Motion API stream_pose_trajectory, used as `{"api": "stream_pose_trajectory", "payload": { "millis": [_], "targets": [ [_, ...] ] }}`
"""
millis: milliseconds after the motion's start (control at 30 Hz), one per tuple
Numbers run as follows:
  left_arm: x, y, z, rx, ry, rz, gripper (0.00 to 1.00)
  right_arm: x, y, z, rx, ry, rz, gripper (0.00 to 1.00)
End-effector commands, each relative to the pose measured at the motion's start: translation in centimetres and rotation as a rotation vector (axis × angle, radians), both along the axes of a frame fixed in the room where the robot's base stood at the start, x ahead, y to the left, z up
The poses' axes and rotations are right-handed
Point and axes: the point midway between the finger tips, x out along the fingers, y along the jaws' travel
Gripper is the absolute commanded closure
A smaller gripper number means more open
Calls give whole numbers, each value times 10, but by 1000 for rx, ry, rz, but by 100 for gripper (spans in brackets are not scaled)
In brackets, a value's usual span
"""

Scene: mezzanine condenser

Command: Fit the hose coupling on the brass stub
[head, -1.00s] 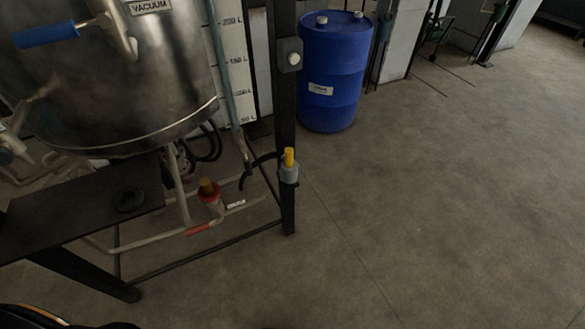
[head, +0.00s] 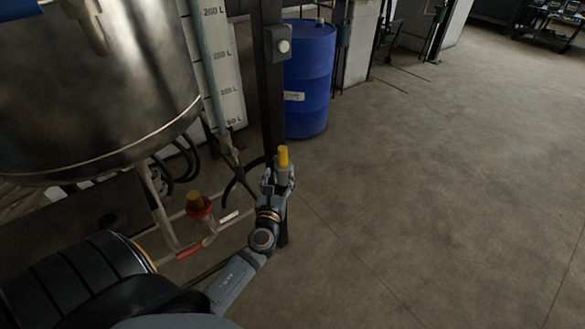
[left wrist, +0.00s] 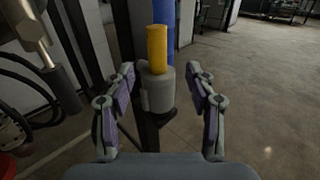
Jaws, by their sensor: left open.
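A yellow cylinder (head: 283,156), likely the hose coupling, stands upright in a grey cup (head: 282,174) on the dark post. In the left wrist view the yellow cylinder (left wrist: 157,48) rises from the grey cup (left wrist: 158,90), between my fingertips in the picture. My left gripper (head: 278,180) is open; its fingers (left wrist: 161,75) show on both sides of the cup with gaps, and no grip is seen. A brass-coloured stub (head: 194,199) tops a red-collared fitting on the pipework, left of and below the cup. My right gripper is not in view.
The steel vessel (head: 110,90) overhangs the pipework at left. The dark post (head: 271,110) stands directly behind the cup. Black hoses (head: 190,160) hang under the vessel. A blue drum (head: 308,80) stands behind. The floor at right is clear.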

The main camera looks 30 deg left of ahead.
Motion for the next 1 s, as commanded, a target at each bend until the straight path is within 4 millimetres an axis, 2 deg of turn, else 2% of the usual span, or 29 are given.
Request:
{"api": "stream_pose_trajectory", "payload": {
  "millis": [67, 200, 467, 733, 1000],
  "targets": [
    [14, 6, 4, 2, -4, -1, 44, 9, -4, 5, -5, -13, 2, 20],
    [35, 15, 1, -1, -1, -1, 44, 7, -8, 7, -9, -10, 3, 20],
    [47, 20, -1, -4, -2, -1, 44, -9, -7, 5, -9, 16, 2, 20],
    [85, 39, -5, -5, -2, 0, 44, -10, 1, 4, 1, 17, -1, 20],
    [90, 41, -5, -5, 0, -1, 44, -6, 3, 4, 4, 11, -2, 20]
  ]
}}
